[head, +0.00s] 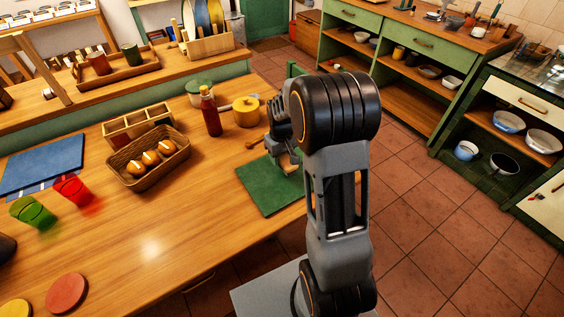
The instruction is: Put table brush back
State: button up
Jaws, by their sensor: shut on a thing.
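My gripper (284,157) hangs low over the green mat (262,193) near the table's right edge, pointing down. It is shut on what looks like the table brush (249,143), whose tan wooden handle sticks out to the left of the jaws. The rest of the brush is mostly hidden by the gripper and my arm, so I cannot tell whether it touches the mat.
A red bottle (210,113) and a yellow pot (246,112) stand just behind the mat. A wicker basket of rolls (147,160) and a wooden divided box (137,121) are to the left. Red (74,191) and green (34,212) cups stand farther left. The table's front middle is clear.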

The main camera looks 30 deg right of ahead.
aim_at(282, 162)
jog(key=shift+w+d+f, duration=0.15)
jog(key=shift+f, duration=1.75)
jog(key=shift+f+b, duration=0.2)
jog(key=shift+b, duration=0.15)
jog(key=o, duration=0.9)
jog(key=shift+r, duration=0.1)
